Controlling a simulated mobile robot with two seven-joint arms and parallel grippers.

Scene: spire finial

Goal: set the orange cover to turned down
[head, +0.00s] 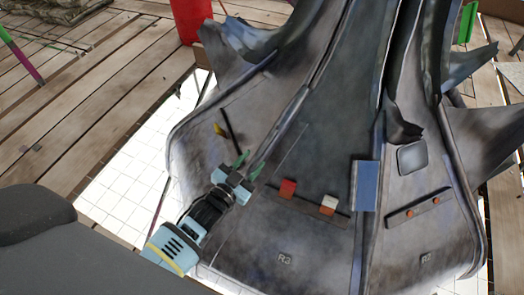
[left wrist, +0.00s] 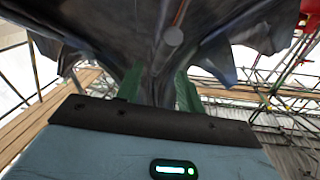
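No cover shows as plainly orange. Two small blocks sit on a dark strip on the grey metal spire (head: 285,235) in the head view: a red block (head: 288,187), and to its right a block with a white top and orange-red lower part (head: 328,205). I cannot tell which is the orange cover. My left gripper (head: 249,165) is up and left of both, apart from them. In the left wrist view its green fingers (left wrist: 159,90) stand apart with nothing between them. My right gripper is not in view.
A blue plate (head: 365,186) stands right of the blocks. Farther right is a strip with orange studs (head: 422,207) and a grey rounded pad (head: 412,156). A dark rod (head: 229,130) and a yellow piece (head: 219,129) are above my left gripper. Wooden planks surround the spire.

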